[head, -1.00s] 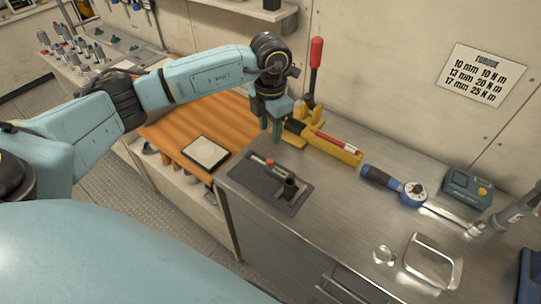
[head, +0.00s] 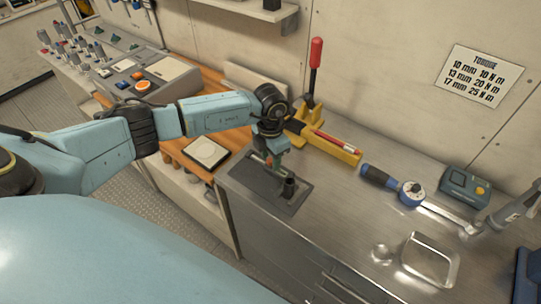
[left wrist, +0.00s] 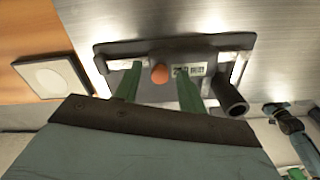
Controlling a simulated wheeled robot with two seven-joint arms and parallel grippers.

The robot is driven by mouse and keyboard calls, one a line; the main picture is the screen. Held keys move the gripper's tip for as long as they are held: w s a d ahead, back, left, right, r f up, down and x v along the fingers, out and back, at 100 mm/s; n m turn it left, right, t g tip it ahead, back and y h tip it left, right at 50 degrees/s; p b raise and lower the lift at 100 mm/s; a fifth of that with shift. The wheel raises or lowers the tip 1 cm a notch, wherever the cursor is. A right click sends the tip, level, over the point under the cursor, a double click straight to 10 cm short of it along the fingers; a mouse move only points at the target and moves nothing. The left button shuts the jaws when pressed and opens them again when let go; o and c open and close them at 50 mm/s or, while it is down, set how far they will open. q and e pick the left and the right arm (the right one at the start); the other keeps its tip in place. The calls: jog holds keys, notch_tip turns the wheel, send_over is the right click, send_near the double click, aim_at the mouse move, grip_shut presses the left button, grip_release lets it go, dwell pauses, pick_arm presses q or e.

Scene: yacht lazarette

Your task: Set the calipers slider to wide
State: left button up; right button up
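The calipers fixture is a dark flat plate (head: 262,190) on the near left end of the steel bench. In the left wrist view the plate (left wrist: 108,48) carries pale scale strips and an orange-red round knob (left wrist: 159,74). A black upright cylinder (head: 288,187) stands at one end; it also shows in the left wrist view (left wrist: 230,98). My left gripper (head: 271,163) points down over the plate. Its green fingers are apart, one on each side of the knob, with gaps visible. Whether they touch the plate is unclear. The knob is mostly hidden in the head view.
A yellow holder (head: 330,146) with a red-handled lever (head: 315,65) stands just behind my left gripper. A blue-handled torque wrench (head: 380,177) lies to the right, near a teal meter (head: 466,187). A pale square pad (head: 206,152) lies left on the orange wood.

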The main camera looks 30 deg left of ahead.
pick_arm(q)
grip_shut()
jog(key=shift+w+a+b, duration=0.1)
jog(key=shift+a+b, duration=0.3)
jog(key=shift+a, duration=0.1)
jog(key=shift+o, duration=0.3)
grip_release()
notch_tip(320, 180, up, 14)
jog(key=b, duration=0.1)
jog(key=shift+f, duration=0.25)
